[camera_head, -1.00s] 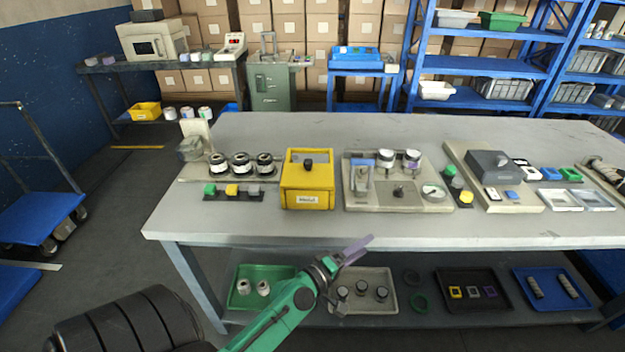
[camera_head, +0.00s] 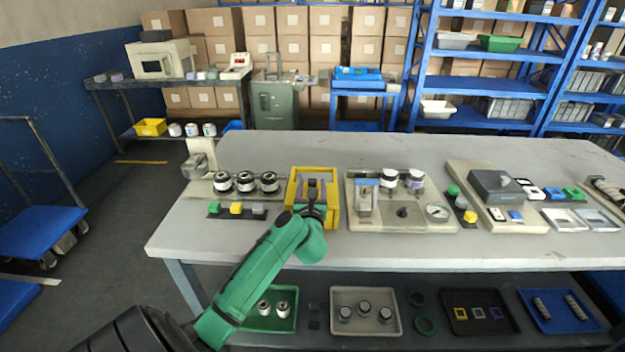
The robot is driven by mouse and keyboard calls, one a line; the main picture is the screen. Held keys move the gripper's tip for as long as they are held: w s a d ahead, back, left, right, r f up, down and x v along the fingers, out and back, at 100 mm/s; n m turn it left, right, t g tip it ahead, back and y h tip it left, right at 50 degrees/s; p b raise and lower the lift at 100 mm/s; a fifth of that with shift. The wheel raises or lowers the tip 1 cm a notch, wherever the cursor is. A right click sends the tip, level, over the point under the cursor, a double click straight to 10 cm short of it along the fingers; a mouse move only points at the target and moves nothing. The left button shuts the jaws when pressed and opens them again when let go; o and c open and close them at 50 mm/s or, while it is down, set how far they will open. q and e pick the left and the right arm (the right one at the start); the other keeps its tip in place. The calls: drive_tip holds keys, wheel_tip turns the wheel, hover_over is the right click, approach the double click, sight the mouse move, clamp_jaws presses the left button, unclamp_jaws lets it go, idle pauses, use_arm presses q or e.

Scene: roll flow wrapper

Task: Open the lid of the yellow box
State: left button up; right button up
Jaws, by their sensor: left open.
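The yellow box (camera_head: 334,212) stands on the grey table, a little left of its middle. My left gripper (camera_head: 313,188) is right over the box, with its arm coming in from the lower left. The gripper is open, and its fingers are at the lid's black knob, which they largely hide. I cannot tell whether the fingers touch the knob. The lid appears to lie on the box, though my gripper covers much of it and the box's front. My right gripper is not in view.
Left of the box are several dark-topped rollers (camera_head: 245,182) and a strip of coloured buttons (camera_head: 236,208). Close on its right is a panel with a gauge (camera_head: 437,211). The table's front strip (camera_head: 400,250) is clear.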

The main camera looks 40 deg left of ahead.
use_arm(q)
drive_tip(key=x, duration=0.2)
drive_tip(key=shift+w+a, duration=0.2)
drive_tip(key=shift+w, duration=0.05)
clamp_jaws()
idle(1.2)
